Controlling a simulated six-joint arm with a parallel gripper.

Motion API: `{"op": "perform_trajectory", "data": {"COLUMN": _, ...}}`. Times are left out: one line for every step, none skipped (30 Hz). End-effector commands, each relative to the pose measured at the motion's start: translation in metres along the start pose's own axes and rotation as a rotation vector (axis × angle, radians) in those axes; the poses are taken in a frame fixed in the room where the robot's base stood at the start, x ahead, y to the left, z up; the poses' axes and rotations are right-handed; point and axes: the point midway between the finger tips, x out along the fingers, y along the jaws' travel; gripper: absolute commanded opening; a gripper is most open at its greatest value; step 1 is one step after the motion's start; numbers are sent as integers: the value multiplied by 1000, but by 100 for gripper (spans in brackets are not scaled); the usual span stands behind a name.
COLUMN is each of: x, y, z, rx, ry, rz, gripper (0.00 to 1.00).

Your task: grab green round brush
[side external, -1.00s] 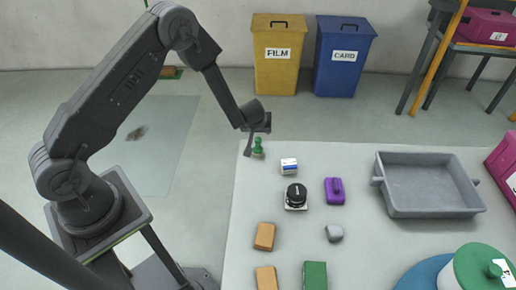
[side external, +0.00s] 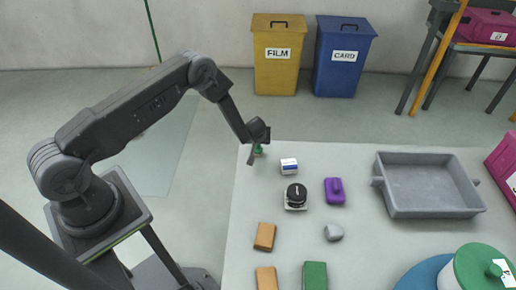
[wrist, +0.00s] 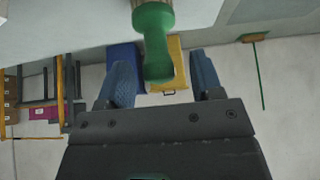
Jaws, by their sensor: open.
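The green round brush (side external: 259,150) stands at the far left corner of the table in the side view, partly hidden behind my gripper (side external: 254,152). In the wrist view the green brush (wrist: 154,45) shows large at top centre, with a pale part at its upper end. My gripper (wrist: 160,82) is open there, its two blue-grey fingers on either side of the brush's line. The brush's rounded green end reaches toward the gap between the fingertips. I cannot tell whether any finger touches it.
A white-and-blue box (side external: 289,166), a black-knobbed device (side external: 296,195) and a purple brush (side external: 335,190) lie close by on the table (side external: 370,255). A grey tray (side external: 478,209) stands right. Yellow (side external: 279,70) and blue (side external: 343,68) bins stand behind on the floor.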

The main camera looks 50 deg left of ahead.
Motion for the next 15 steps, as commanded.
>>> {"op": "perform_trajectory", "data": {"x": 8, "y": 1, "z": 1, "rx": 0, "ry": -1, "rz": 0, "gripper": 60}}
{"op": "perform_trajectory", "data": {"x": 12, "y": 1, "z": 0, "rx": -1, "ry": 0, "rz": 0, "gripper": 60}}
{"op": "perform_trajectory", "data": {"x": 17, "y": 1, "z": 1, "rx": -2, "ry": -1, "rz": -1, "gripper": 60}}
{"op": "perform_trajectory", "data": {"x": 20, "y": 1, "z": 0, "rx": -1, "ry": 0, "rz": -1, "gripper": 60}}
{"op": "perform_trajectory", "data": {"x": 22, "y": 1, "z": 0, "rx": -1, "ry": 0, "rz": -1, "gripper": 60}}
{"op": "perform_trajectory", "data": {"x": 25, "y": 1, "z": 0, "rx": -1, "ry": 0, "rz": 0, "gripper": 60}}
{"op": "perform_trajectory", "data": {"x": 26, "y": 1, "z": 0, "rx": -1, "ry": 0, "rz": 0, "gripper": 60}}
{"op": "perform_trajectory", "data": {"x": 27, "y": 1, "z": 0, "rx": 0, "ry": 0, "rz": 0, "gripper": 60}}
{"op": "perform_trajectory", "data": {"x": 28, "y": 1, "z": 0, "rx": 0, "ry": 1, "rz": 0, "gripper": 60}}
{"op": "perform_trajectory", "data": {"x": 28, "y": 1, "z": 0, "rx": 0, "ry": 1, "rz": 0, "gripper": 60}}
{"op": "perform_trajectory", "data": {"x": 28, "y": 1, "z": -1, "rx": 0, "ry": 1, "rz": 0, "gripper": 60}}
{"op": "perform_trajectory", "data": {"x": 28, "y": 1, "z": 0, "rx": 0, "ry": 1, "rz": 0, "gripper": 60}}
{"op": "perform_trajectory", "data": {"x": 28, "y": 1, "z": 0, "rx": 0, "ry": 1, "rz": 0, "gripper": 60}}
{"op": "perform_trajectory", "data": {"x": 28, "y": 1, "z": 0, "rx": 0, "ry": 0, "rz": 0, "gripper": 60}}
{"op": "perform_trajectory", "data": {"x": 28, "y": 1, "z": 0, "rx": 0, "ry": 0, "rz": 0, "gripper": 60}}
